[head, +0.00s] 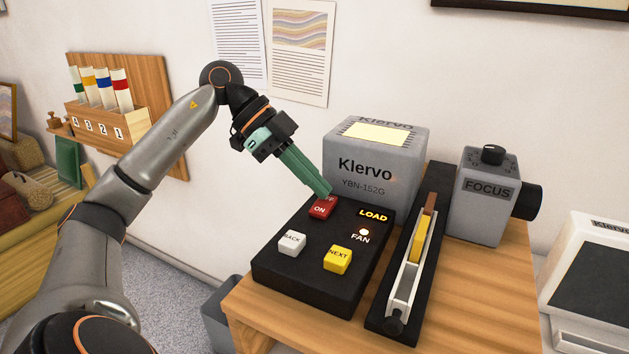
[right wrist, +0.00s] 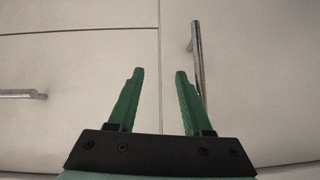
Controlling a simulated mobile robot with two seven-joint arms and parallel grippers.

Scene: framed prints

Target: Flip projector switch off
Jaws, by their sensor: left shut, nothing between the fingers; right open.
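The projector is a grey box (head: 375,165) marked Klervo, with a black control panel (head: 300,275) in front of it on a wooden table. A red switch (head: 321,208) marked ON sits at the panel's back left. My left gripper (head: 327,192) comes down from the upper left, shut and empty. Its green fingertips are at the back edge of the red switch; I cannot tell whether they touch it. My right gripper (right wrist: 160,75) is open and empty in the right wrist view, before pale cabinet fronts with metal handles.
A white BACK button (head: 292,242) and a yellow NEXT button (head: 338,259) are on the panel. A slide tray (head: 404,290) and a grey FOCUS unit (head: 486,205) stand to the right. A metal handle (right wrist: 198,60) is close to my right gripper.

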